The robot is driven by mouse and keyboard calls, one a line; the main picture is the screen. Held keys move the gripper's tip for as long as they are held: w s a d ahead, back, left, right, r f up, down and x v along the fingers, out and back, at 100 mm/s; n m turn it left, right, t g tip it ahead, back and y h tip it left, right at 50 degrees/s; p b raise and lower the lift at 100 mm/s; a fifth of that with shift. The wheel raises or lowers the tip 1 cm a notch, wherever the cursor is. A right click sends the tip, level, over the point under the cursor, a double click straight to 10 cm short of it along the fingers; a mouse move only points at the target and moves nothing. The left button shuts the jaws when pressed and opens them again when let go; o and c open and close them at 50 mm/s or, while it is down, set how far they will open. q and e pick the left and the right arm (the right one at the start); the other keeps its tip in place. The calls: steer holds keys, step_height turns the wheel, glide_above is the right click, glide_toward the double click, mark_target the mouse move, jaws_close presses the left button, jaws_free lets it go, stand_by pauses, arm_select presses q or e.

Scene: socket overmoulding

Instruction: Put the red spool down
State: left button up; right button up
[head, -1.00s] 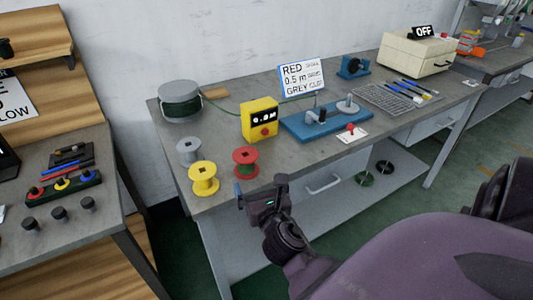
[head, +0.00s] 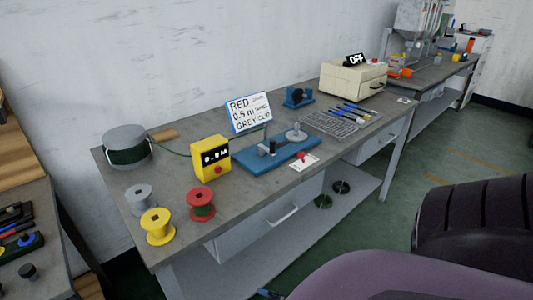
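A small dark tip at the bottom edge, apparently of my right gripper (head: 268,294), is below and apart from the bench top. The rest of that gripper is out of frame, so its opening is hidden. My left gripper is not in view.
A grey spool (head: 140,198) and a large wire drum (head: 128,147) stand at the bench's left. A blue fixture (head: 275,152), a sign reading RED, 0.5 m, GREY CLIP (head: 249,112) and a wire tray (head: 330,124) lie further right. The front strip right of the red spool is clear.

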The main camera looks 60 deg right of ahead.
steer(key=s+m, duration=0.1)
steer(key=s+f+m, duration=0.1)
steer(key=s+a+m+y, duration=0.1)
steer(key=m, duration=0.1)
steer(key=shift+a+f+g, duration=0.1)
steer(key=shift+f+g, duration=0.15)
steer(key=shift+g, duration=0.15)
